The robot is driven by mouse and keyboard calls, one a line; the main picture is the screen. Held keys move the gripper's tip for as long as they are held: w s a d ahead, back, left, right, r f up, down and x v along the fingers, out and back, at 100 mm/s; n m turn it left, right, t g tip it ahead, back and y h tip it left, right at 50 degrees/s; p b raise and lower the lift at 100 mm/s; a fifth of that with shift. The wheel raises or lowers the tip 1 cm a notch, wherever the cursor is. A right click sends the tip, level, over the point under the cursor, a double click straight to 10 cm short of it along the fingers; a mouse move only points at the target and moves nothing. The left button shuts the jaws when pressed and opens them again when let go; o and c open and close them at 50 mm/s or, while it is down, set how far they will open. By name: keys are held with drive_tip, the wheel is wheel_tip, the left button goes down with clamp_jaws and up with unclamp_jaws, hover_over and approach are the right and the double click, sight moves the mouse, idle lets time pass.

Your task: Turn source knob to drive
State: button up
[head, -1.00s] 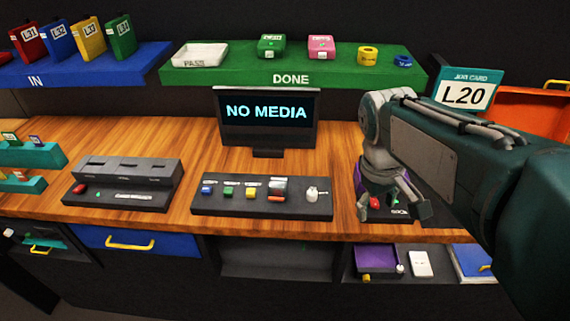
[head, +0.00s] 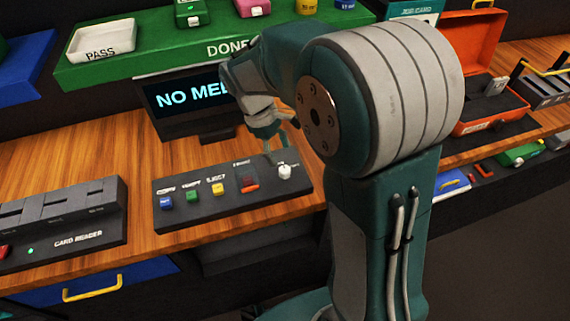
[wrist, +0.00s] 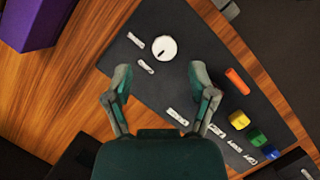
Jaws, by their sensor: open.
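The source knob is a white round knob (head: 286,171) at the right end of the dark control panel (head: 200,212) in the head view. In the wrist view the knob (wrist: 164,48) is seen from above, with a dark pointer mark and small white labels beside it. My gripper (wrist: 160,84) is open and empty in the wrist view, with the knob just beyond the gap between its fingertips, apart from them. In the head view my gripper (head: 275,140) hangs above the panel near the knob, partly hidden by my arm. The screen (head: 185,97) reads NO MEDIA.
Blue (head: 166,202), green (head: 192,195) and yellow (head: 218,189) buttons and a red-orange switch (head: 249,184) line the panel. A card reader (head: 75,248) stands at left. An open orange case (head: 482,50) is at right. A purple box (wrist: 32,22) shows in the wrist view.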

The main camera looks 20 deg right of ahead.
sight(283, 169)
drive_tip(key=f, duration=0.2)
drive_tip(key=s+f, duration=0.1)
drive_tip(key=shift+s+a+f, duration=0.1)
drive_tip(key=shift+a+f, duration=0.1)
drive_tip(key=shift+f, duration=0.2)
drive_tip(key=shift+d+f, duration=0.15)
drive_tip(key=shift+f, duration=0.1)
drive_tip(key=shift+s+d+f, duration=0.1)
drive_tip(key=shift+d+f, duration=0.1)
drive_tip(key=shift+d, duration=0.4)
drive_tip(key=c, duration=0.6)
drive_tip(key=shift+a, duration=0.2)
clamp_jaws()
drive_tip(key=shift+a, duration=0.1)
